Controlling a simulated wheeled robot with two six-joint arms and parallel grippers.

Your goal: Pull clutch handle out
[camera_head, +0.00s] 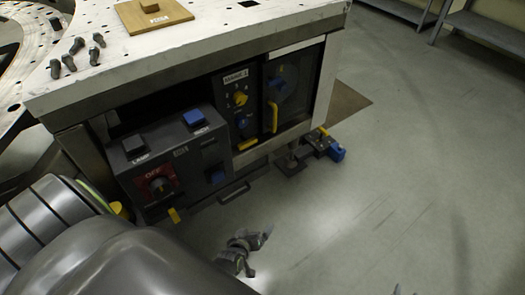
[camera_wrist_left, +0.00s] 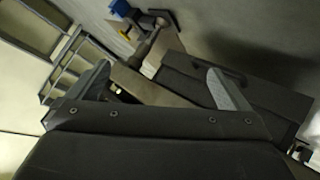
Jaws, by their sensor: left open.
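No label that I can read marks a clutch handle. Candidates in the head view are a black bar handle (camera_head: 234,191) low on the cabinet front and a yellow-tipped lever (camera_head: 174,215) under the control box. A yellow-topped lever (camera_head: 323,131) stands on the floor unit at the cabinet's right foot. My left gripper (camera_head: 258,252) is open and empty, over the floor in front of the cabinet, apart from these. In the left wrist view its spread fingers (camera_wrist_left: 159,72) frame a grey bar and dark box. Small grey tips at the head view's bottom edge may be my right gripper (camera_head: 404,292).
The control box (camera_head: 139,172) has a red OFF switch plate, a LAMP button and a blue button. The cabinet's right panel has a yellow vertical handle (camera_head: 273,117). A blue block (camera_head: 337,153) is on the floor unit. The floor (camera_head: 400,190) to the right is clear.

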